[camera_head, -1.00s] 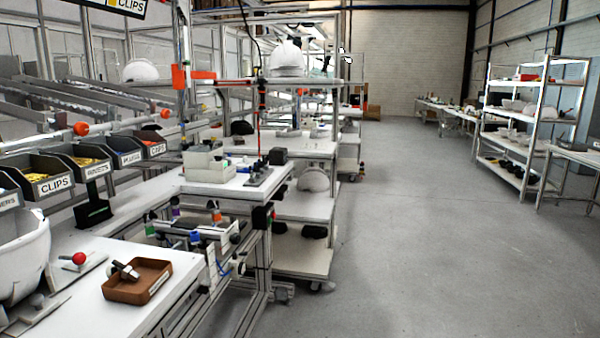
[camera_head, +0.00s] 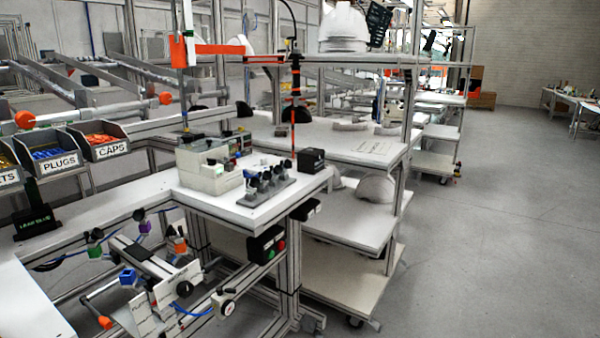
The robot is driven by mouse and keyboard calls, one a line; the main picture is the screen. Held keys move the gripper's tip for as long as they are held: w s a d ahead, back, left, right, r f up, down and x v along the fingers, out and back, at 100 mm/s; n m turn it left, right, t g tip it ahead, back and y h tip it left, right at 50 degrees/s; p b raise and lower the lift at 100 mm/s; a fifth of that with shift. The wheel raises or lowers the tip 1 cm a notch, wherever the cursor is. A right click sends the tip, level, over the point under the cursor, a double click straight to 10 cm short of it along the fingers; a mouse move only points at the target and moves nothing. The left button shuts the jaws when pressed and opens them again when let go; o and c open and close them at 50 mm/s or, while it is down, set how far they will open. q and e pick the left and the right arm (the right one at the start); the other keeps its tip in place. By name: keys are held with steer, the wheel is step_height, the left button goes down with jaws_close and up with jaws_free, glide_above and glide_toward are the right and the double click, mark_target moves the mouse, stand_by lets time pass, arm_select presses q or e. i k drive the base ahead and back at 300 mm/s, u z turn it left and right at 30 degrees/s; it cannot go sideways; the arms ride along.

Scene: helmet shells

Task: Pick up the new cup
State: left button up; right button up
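No thing in the head view can be told for certain as the new cup. A grey holder (camera_head: 266,192) with several small dark and bluish upright parts stands on the white workbench (camera_head: 215,196); the parts are too small to tell what they are. A pale box-like container (camera_head: 208,168) with small items stands to its left, and a black box (camera_head: 311,160) behind it to the right. Neither of my grippers shows in this view.
Bins labelled PLUGS (camera_head: 62,160) and CAPS (camera_head: 101,147) stand at the left. A fixture (camera_head: 160,272) with coloured knobs sits below the bench's front. A white helmet shell (camera_head: 343,27) is on the upper shelf. The grey floor (camera_head: 480,250) at the right is open.

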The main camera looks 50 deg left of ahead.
mark_target(254, 182)
steer(key=i, duration=1.4)
steer(key=u, duration=2.25)
